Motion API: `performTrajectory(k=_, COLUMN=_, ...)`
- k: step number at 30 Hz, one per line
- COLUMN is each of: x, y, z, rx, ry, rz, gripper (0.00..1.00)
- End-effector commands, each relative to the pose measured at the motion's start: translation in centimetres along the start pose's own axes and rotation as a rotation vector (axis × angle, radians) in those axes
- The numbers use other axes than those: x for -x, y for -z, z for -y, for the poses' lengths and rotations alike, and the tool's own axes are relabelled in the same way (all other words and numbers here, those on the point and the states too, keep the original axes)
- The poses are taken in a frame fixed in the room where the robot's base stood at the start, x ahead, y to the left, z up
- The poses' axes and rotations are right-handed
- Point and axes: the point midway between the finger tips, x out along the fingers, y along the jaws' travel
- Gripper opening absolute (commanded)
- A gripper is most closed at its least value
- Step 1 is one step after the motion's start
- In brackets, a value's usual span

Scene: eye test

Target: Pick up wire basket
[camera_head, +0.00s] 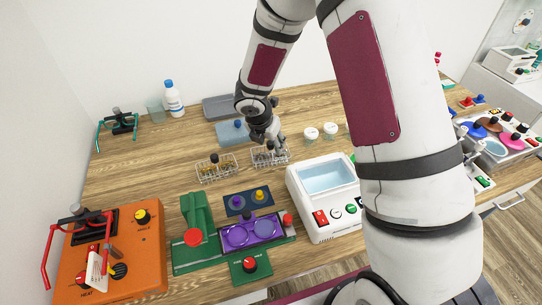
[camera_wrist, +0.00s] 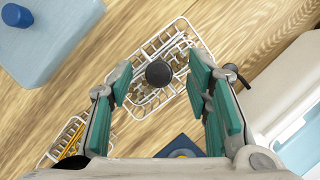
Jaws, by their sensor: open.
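A white wire basket (camera_wrist: 183,30) with a dark round knob (camera_wrist: 158,74) on top lies below my gripper in the wrist view. It also shows in the head view as the right one of two wire baskets (camera_head: 284,158), partly hidden by my gripper (camera_head: 268,142). In the wrist view my gripper (camera_wrist: 160,82) is open, with green finger pads on either side of the knob.
A blue block-like box (camera_head: 229,132) stands behind the baskets, with a grey tray (camera_head: 222,108) farther back. A white water bath (camera_head: 322,205) stands to the front right. A dark blue plate (camera_head: 236,203) with knobs lies in front. Bare wood (camera_head: 140,185) is free at left.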

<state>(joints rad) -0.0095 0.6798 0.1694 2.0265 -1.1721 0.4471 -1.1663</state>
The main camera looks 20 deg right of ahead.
Motion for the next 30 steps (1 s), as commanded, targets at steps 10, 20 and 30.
performTrajectory(k=10, x=-1.46, y=-0.04, z=-0.02, rx=-0.002, ry=-0.001, rz=0.000, gripper=0.45)
performTrajectory(k=20, x=-1.43, y=-0.05, z=-0.01, rx=-0.002, ry=0.000, rz=0.000, gripper=0.00)
performTrajectory(k=30, x=-1.02, y=-0.32, z=-0.07, rx=-0.003, ry=-0.002, rz=0.002, gripper=0.00)
